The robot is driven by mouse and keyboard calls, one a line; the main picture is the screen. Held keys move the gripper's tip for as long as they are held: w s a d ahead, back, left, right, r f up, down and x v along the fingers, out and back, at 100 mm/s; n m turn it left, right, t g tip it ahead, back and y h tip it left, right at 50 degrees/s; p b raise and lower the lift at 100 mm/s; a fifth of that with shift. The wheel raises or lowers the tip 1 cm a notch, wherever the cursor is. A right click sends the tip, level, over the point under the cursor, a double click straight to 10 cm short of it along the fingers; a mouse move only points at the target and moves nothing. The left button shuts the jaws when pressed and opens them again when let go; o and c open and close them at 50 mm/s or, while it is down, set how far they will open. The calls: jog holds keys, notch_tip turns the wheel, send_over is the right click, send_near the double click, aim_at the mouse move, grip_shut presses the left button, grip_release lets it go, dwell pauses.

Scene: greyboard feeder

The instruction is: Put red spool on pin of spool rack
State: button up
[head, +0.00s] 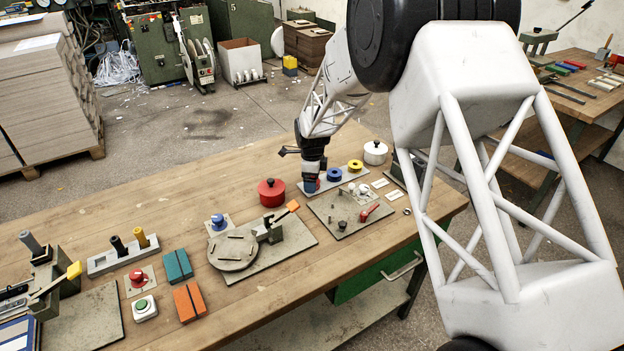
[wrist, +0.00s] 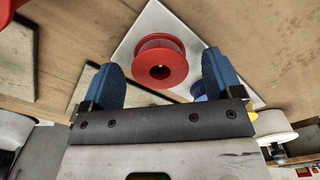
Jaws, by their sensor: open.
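The red spool (wrist: 160,62) sits on the end of the pale spool rack (wrist: 152,18), in front of my fingers in the wrist view. Its centre hole faces the camera; I cannot tell whether a pin passes through it. My gripper (wrist: 160,68) is open, with one blue finger on each side of the spool, apart from its rim. In the head view, my gripper (head: 312,185) is low over the left end of the rack (head: 346,180) and mostly hides the red spool. A blue spool (head: 334,174) and a yellow spool (head: 355,165) sit farther right on the rack.
A red lidded pot (head: 272,193) stands left of the rack and a white pot (head: 375,153) at its right end. A fixture plate (head: 345,225) with a red-handled part lies in front. A round turntable fixture (head: 232,250) is nearer. The table behind the red pot is clear.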

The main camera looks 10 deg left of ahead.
jog(key=shift+r, duration=3.95)
jog(key=s+d+r+n+t, duration=0.1)
jog(key=s+d+r+n, duration=0.3)
jog(key=s+d+r, duration=0.75)
jog(key=s+d+r+n, duration=0.4)
jog(key=s+d+r, duration=0.4)
jog(key=d, duration=0.6)
jog(key=s+d+n, duration=0.4)
jog(key=s+d, duration=0.2)
jog(key=s, duration=0.8)
jog(key=s+d+n+t, duration=0.1)
jog(key=s+d+n, duration=0.3)
jog(key=s, duration=0.9)
jog(key=d, duration=0.3)
jog(key=shift+s+d+r+n+t, duration=0.2)
jog(key=shift+s+d+n+t, duration=0.1)
jog(key=shift+s+n, duration=0.1)
